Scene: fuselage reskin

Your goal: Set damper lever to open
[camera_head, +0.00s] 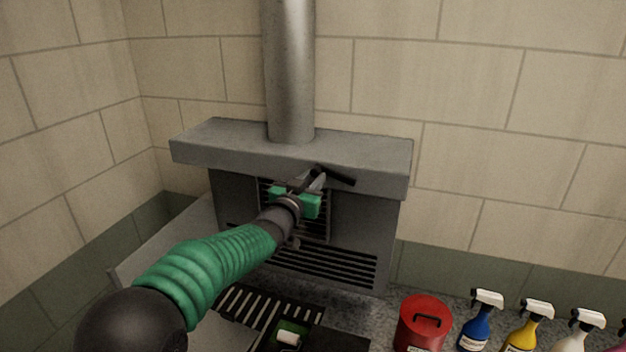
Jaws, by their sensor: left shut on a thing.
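The damper lever (337,177) is a dark bar on the front of the grey hood (375,160), below the metal flue pipe. It slants down to the right. My left gripper (316,181), with green sides, is at the left end of the lever and shut on it. The gripper hides part of the lever and part of the grille behind it. My right gripper is not in view.
A slotted grate (262,307) lies below my left arm.

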